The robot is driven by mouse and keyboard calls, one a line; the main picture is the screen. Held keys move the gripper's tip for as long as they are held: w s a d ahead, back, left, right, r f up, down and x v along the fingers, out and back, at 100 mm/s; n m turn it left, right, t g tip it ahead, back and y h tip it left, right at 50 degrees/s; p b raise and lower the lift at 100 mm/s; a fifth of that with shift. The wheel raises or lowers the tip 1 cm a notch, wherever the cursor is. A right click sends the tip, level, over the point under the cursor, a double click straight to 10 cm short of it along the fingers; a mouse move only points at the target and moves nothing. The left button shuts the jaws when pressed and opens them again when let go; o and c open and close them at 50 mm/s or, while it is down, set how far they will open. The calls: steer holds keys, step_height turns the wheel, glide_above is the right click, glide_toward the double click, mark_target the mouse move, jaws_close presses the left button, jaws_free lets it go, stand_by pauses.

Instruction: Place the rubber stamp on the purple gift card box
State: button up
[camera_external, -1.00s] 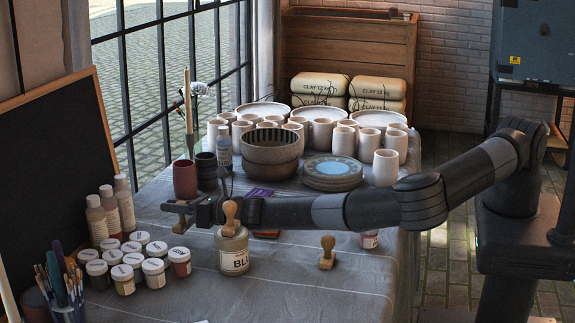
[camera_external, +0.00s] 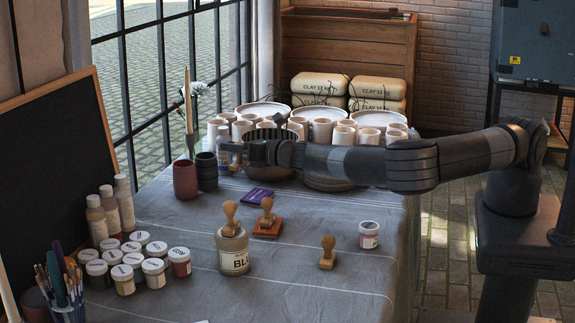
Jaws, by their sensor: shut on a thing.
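The purple gift card box (camera_external: 258,198) lies flat on the cloth-covered table, with its top clear. My gripper (camera_external: 232,152) is above and behind it to the left, beside a clear bottle. It is shut on a small brown thing that looks like a wooden rubber stamp; its shape is mostly hidden. Other wooden stamps stand on the jar (camera_external: 230,222), on a red-orange box (camera_external: 267,233), and on the bare cloth (camera_external: 328,254).
The dark cups (camera_external: 207,172), clear bottle (camera_external: 223,158) and ribbed bowls (camera_external: 268,165) stand close to my gripper. Pale mugs (camera_external: 385,152) fill the back. A small lidded jar (camera_external: 369,235) is at the right. The cloth between the paint pots (camera_external: 135,262) and purple box is open.

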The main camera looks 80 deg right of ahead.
steer(key=s+d+m+h, duration=0.1)
steer(key=s+d+h, duration=0.15)
steer(key=d, duration=0.25)
glide_above(252, 195)
steer(key=shift+f, duration=4.85)
steer(key=shift+f, duration=0.15)
steer(key=o, duration=1)
